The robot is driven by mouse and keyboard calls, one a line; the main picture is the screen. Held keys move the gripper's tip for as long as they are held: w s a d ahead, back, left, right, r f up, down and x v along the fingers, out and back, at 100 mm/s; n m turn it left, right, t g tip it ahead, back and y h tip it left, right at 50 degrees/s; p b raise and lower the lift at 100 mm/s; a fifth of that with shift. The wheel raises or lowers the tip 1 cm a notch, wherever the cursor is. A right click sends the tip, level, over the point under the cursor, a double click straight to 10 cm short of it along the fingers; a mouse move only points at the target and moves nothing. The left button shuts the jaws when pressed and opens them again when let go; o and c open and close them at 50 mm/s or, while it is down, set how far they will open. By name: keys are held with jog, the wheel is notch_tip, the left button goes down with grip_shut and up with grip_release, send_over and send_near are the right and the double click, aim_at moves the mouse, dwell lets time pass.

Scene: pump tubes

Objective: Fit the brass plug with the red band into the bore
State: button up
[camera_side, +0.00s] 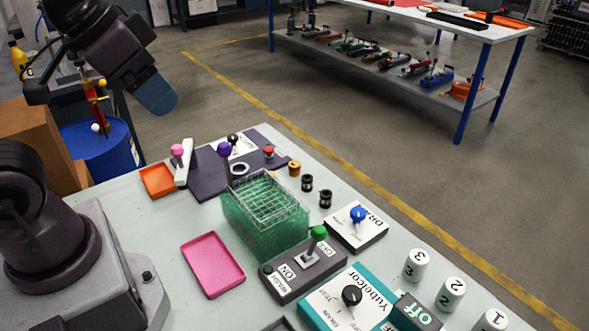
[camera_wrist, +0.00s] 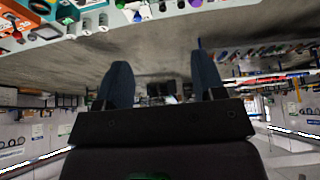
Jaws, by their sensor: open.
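A small brass-coloured plug (camera_side: 294,168) stands on the pale table beside the dark plate (camera_side: 212,183) in the side view. It is too small to tell whether it has a red band. A ring-shaped opening (camera_side: 239,169) on the plate looks like the bore, partly behind a purple-knobbed lever (camera_side: 225,155). My gripper (camera_side: 157,95) is raised in the air at upper left, away from the plug and plate. In the wrist view its two blue fingers (camera_wrist: 160,75) are spread apart with nothing between them.
Two black plugs (camera_side: 307,183) (camera_side: 326,198) stand near the brass one. A green wire-topped basket (camera_side: 265,215), switch boxes (camera_side: 303,269), a pink tray (camera_side: 213,264) and an orange tray (camera_side: 157,181) occupy the table. White numbered cylinders (camera_side: 452,293) stand at lower right.

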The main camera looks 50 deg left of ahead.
jog(key=n+g, duration=0.6)
jog(key=n, duration=0.9)
send_over(295, 163)
jog(key=f, duration=1.9)
jog(key=s+f, duration=0.1)
jog(key=f, duration=0.8)
jog(key=shift+f, duration=0.2)
jog(key=shift+w+f, duration=0.2)
jog(key=shift+f, duration=1.15)
jog(key=shift+w+f, duration=0.15)
jog(key=shift+f, duration=1.2)
jog(key=shift+r, duration=0.1)
jog(key=c, duration=1.1)
